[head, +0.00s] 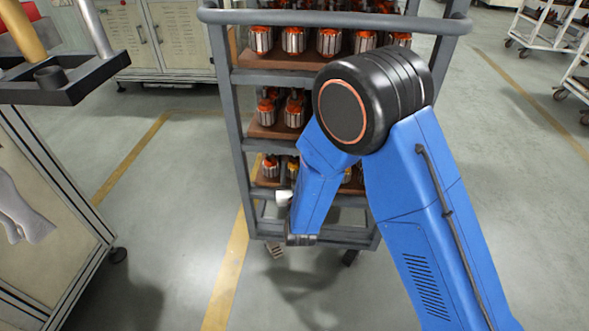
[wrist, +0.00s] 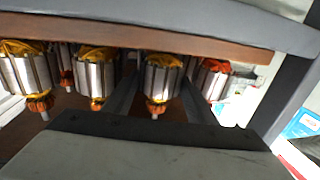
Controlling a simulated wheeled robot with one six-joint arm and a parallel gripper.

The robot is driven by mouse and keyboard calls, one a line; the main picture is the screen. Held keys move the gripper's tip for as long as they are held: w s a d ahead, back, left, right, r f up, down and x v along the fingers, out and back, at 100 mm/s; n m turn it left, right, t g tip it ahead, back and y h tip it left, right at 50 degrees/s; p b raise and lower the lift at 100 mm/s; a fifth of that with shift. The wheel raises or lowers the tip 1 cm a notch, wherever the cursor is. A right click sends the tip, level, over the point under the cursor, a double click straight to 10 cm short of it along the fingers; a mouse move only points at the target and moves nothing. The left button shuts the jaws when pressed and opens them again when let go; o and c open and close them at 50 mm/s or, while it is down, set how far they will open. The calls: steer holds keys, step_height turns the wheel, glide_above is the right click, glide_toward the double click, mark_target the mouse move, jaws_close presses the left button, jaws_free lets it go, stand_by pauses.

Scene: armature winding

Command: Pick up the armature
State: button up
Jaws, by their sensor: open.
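Several armatures with ridged silver bodies and orange or yellow windings stand in rows on the cart's brown boards. In the wrist view a row of them lies across the picture, and one armature (wrist: 161,84) is in the middle. My gripper (wrist: 160,92) is open, with one dark finger on each side of this armature. I cannot tell whether the fingers touch it. Neighbouring armatures (wrist: 95,76) and (wrist: 212,80) sit just outside the fingers. In the head view my arm hides the gripper and part of the lower boards.
The grey cart (head: 228,130) has several levels, with armatures (head: 295,40) on its upper boards. A board edge (wrist: 150,34) and grey frame bar (wrist: 200,12) run close to the gripper. A cabinet (head: 45,215) stands at left. Open floor (head: 170,215) lies between.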

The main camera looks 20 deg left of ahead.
mark_target(295, 162)
steer(key=shift+w+a, duration=0.2)
steer(key=shift+w, duration=0.25)
steer(key=c, duration=1.1)
steer(key=shift+c, duration=0.2)
steer(key=shift+r, duration=0.9)
step_height(295, 162, up, 2)
steer(key=v, duration=1.8)
